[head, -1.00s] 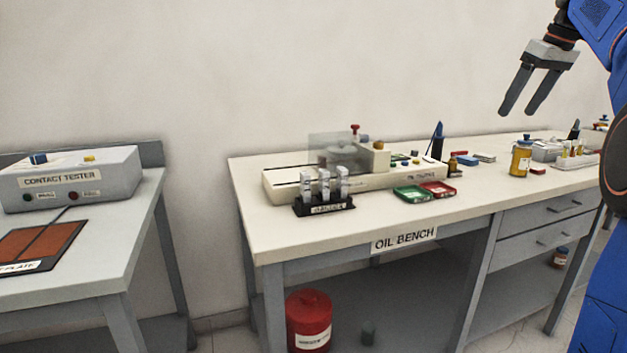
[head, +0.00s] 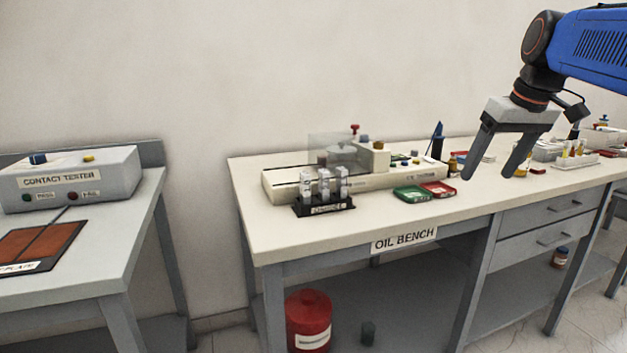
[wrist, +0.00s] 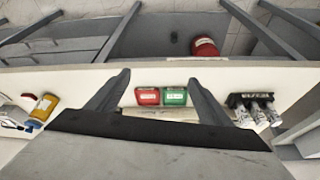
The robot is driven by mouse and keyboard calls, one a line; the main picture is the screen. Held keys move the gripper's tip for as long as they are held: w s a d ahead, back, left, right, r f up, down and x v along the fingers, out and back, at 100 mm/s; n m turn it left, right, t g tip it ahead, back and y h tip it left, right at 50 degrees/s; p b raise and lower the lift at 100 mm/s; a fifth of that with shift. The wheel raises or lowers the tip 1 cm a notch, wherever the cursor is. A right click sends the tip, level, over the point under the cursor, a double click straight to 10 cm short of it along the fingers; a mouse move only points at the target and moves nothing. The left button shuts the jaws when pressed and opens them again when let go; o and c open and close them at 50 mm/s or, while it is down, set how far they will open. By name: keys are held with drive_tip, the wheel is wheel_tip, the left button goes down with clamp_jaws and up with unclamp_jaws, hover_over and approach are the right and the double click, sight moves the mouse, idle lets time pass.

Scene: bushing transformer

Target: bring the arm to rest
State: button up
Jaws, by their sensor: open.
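My gripper (head: 493,160) hangs from my blue arm at the right of the head view, fingers pointing down and apart, with nothing between them. It appears above the right part of the oil bench (head: 300,225); its height over the top is hard to judge. In the wrist view my gripper (wrist: 160,95) shows two spread fingers, with the red tray (wrist: 147,96) and green tray (wrist: 174,96) in view between them, on the bench beyond.
An oil tester (head: 385,178), a rack of vials (head: 323,195) and a yellow bottle (wrist: 43,107) stand on the bench. A contact tester (head: 70,180) sits on the left table. A red can (head: 308,318) stands below. The bench's front strip is clear.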

drive_tip(key=s+a+f+m, duration=0.1)
drive_tip(key=s+a+f, duration=0.3)
drive_tip(key=s+f, duration=0.7)
drive_tip(key=s+a+f, duration=0.4)
drive_tip(key=s+f, duration=0.8)
drive_tip(key=f, duration=0.5)
drive_tip(key=shift+f+m+t+h, duration=0.25)
drive_tip(key=shift+m+t+h, duration=0.05)
drive_tip(key=shift+m+h, duration=0.1)
